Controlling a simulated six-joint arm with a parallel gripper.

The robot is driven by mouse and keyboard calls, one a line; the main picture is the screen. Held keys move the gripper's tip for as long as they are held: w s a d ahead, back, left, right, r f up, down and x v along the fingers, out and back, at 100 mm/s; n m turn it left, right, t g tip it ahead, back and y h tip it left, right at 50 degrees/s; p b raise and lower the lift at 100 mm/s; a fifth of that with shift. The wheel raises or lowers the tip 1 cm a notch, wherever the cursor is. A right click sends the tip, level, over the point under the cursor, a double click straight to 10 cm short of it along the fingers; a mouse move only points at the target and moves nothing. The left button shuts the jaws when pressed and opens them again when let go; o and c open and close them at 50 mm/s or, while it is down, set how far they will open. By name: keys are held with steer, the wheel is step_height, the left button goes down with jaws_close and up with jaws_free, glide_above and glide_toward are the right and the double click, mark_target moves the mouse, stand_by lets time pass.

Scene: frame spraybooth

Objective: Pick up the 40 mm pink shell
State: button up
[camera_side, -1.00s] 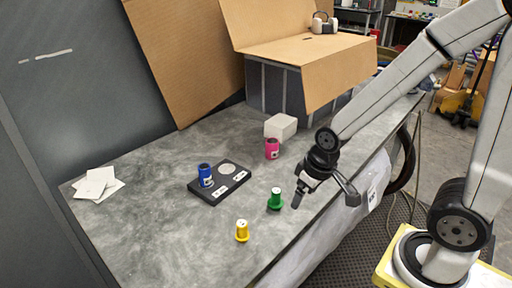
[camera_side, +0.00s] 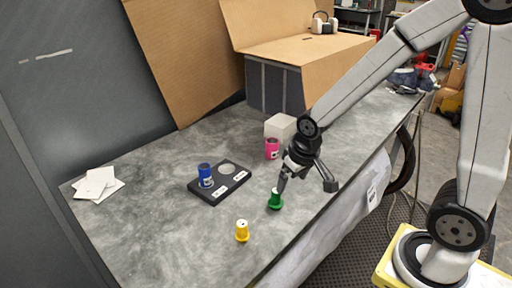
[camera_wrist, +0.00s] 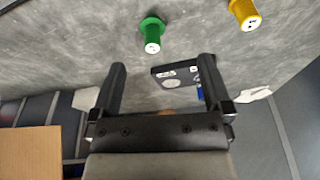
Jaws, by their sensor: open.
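The pink shell (camera_side: 272,148) stands upright on the grey table in the side view, just in front of a white block. It carries a pale label. My gripper (camera_side: 283,188) is open and empty, low above the table, to the right of and nearer than the pink shell. In the side view its tip overlaps the top of the green shell (camera_side: 275,201); I cannot tell if they touch there. The pink shell is not visible in the wrist view.
A black tray (camera_side: 234,184) holds a blue shell (camera_side: 205,175) and has one empty round spot. A yellow shell (camera_side: 242,231) stands near the front edge. The white block (camera_side: 280,127) is close behind the pink shell. White papers (camera_side: 98,183) lie at left.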

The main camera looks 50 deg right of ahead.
steer(key=w+d+f+m+h, duration=0.1)
steer(key=w+d+m, duration=0.55)
steer(key=w, duration=0.75)
steer(key=m+h, duration=0.3)
steer(key=m, duration=0.2)
glide_above(272, 145)
steer(key=shift+g, duration=0.3)
steer(key=f, duration=0.4)
steer(key=shift+w+a+f, duration=0.15)
steer(key=shift+w, duration=0.2)
steer(key=shift+x, duration=1.3)
steer(key=shift+f, duration=0.1)
steer(key=shift+x, duration=2.5)
steer(key=shift+s, duration=0.15)
steer(key=c, duration=1.3)
